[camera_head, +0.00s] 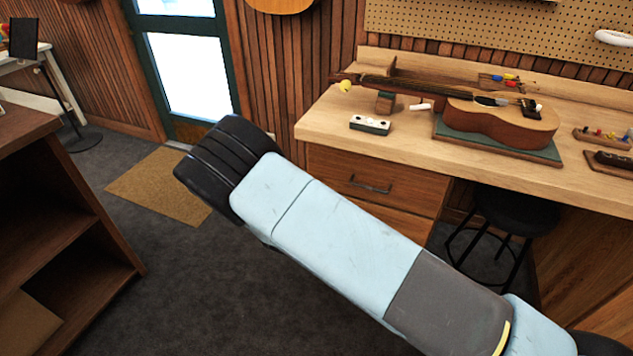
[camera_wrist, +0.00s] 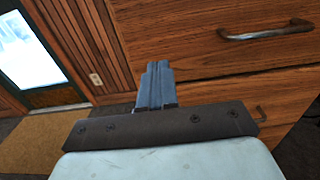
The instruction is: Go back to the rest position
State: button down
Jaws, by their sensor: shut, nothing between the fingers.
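My gripper (camera_wrist: 155,72) shows in the wrist view as blue-grey fingers closed together with nothing between them. It points toward the wooden drawer fronts (camera_wrist: 230,65) of the workbench, and I cannot tell how far off they are. In the head view my arm's pale blue links cross the lower middle, and the gripper's fingers are hidden there.
The workbench (camera_head: 330,125) stands at the right with a ukulele (camera_head: 500,122) on a green mat and small tools. A black stool (camera_head: 513,212) is under it. A wooden shelf unit (camera_head: 60,240) stands at the left. Grey floor (camera_head: 190,290) and a brown doormat (camera_head: 150,185) lie between.

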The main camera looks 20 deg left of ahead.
jog(key=d+r+m+g+h, duration=0.4)
jog(key=d+r+m+g, duration=0.45)
jog(key=d+r, duration=0.75)
jog(key=d+r+m+g+h, duration=0.45)
jog(key=d+r+m, duration=0.75)
jog(key=d, duration=0.8)
jog(key=s+d+r+m+g+y, duration=0.3)
jog(key=s+d+r+m+y, duration=0.2)
jog(key=s+d+r+m, duration=0.55)
jog(key=s+d+r+m+t+y, duration=0.1)
jog(key=s+d+r+m+y, duration=0.1)
jog(key=s, duration=0.5)
jog(key=s+d+r+m+t+y, duration=0.2)
jog(key=s+d+r, duration=0.1)
jog(key=s, duration=0.5)
jog(key=shift+s+d+m+t, duration=0.2)
jog(key=shift+m+t, duration=0.1)
jog(key=shift+r, duration=0.1)
